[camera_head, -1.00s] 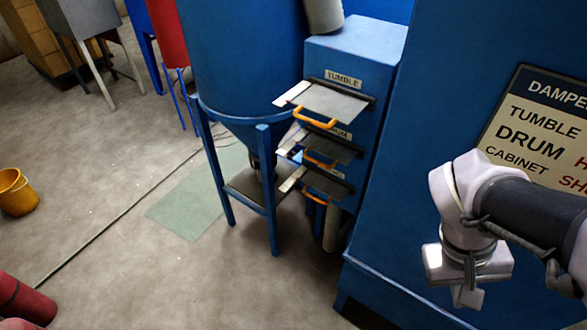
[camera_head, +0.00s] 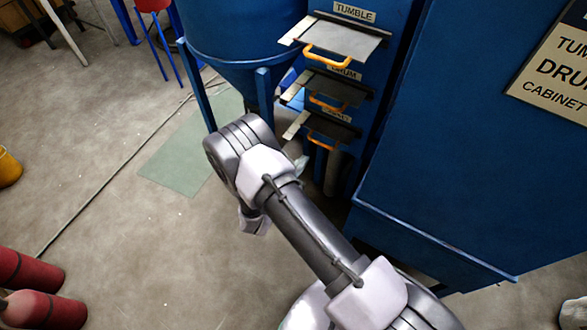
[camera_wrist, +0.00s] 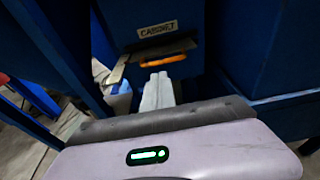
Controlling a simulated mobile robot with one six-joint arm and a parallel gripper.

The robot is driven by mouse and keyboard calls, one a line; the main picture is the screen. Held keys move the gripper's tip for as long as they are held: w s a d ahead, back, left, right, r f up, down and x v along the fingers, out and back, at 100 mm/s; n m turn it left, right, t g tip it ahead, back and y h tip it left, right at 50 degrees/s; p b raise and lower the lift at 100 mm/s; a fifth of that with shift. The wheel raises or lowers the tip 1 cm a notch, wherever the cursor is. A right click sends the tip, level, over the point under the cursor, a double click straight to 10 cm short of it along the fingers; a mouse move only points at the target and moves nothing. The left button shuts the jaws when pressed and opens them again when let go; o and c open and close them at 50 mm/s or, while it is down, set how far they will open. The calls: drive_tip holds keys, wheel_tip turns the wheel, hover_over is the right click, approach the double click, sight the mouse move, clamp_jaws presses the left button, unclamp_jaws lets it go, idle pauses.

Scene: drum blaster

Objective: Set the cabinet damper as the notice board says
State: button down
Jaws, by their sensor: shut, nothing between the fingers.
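The cabinet damper plate (camera_head: 328,126) is the lowest of three sliding plates on the blue duct and sticks out from its slot. Its orange handle (camera_head: 322,143) faces outward. In the wrist view the CABINET label (camera_wrist: 158,30) sits above the orange handle (camera_wrist: 163,60). My gripper (camera_wrist: 159,78) is shut and empty, its fingertips just below that handle in the picture; I cannot tell whether they touch. In the head view my arm hides most of the gripper. The notice board (camera_head: 560,75) is cut off at the right edge, with its setting words out of frame.
The TUMBLE plate (camera_head: 345,38) and DRUM plate (camera_head: 338,86) stick out above the cabinet one. A blue hopper (camera_head: 235,45) on legs stands left of the duct, and a large blue housing (camera_head: 450,150) right. Red cylinders (camera_head: 45,308) lie at lower left. Open floor lies between.

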drive_tip(key=b+x, duration=0.2)
drive_tip(key=x, duration=0.5)
drive_tip(key=shift+w+d, duration=0.2)
drive_tip(key=shift+w, duration=0.1)
